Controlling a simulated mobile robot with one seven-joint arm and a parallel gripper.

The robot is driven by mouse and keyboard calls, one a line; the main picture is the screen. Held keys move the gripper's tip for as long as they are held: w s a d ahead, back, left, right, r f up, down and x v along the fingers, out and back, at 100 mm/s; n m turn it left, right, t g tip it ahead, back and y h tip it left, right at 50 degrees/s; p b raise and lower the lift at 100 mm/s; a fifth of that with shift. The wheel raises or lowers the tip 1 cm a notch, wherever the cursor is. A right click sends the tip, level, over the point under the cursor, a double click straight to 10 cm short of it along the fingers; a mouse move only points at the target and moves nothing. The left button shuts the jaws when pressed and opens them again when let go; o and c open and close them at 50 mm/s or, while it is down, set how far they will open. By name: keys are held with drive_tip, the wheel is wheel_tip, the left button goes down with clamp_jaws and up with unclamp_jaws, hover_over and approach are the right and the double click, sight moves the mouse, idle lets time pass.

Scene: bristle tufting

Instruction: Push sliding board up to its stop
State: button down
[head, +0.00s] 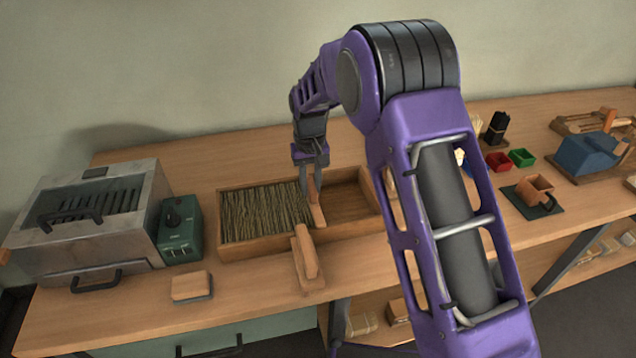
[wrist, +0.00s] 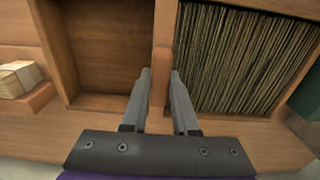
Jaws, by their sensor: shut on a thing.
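The sliding board (head: 316,206) is an upright wooden divider inside a long wooden tray (head: 265,246). It also shows in the wrist view (wrist: 163,45), running across the tray between its two parts. Bristle fibres (head: 262,210) fill the part left of the board; in the wrist view the fibres (wrist: 243,58) lie right of it. The board's face stands against or very near the fibres. My gripper (head: 313,180) reaches down over the board. In the wrist view its two fingers (wrist: 160,80) sit on either side of the board, shut on it. The fingers partly hide the board in the head view.
The tray's other part (head: 352,203) is empty. A wooden block with an upright handle (head: 306,258) stands at the tray's front. A green control box (head: 180,230) and a metal oven-like unit (head: 95,220) stand left. A wooden brush block (head: 191,287) lies in front.

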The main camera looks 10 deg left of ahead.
drive_tip(key=shift+s+a, duration=0.1)
drive_tip(key=shift+a, duration=0.15)
drive_tip(key=c, duration=0.7)
unclamp_jaws()
drive_tip(key=shift+r, duration=0.55)
wheel_tip(320, 180, up, 16)
drive_tip(key=shift+r+p, duration=0.2)
drive_tip(key=shift+p, duration=0.55)
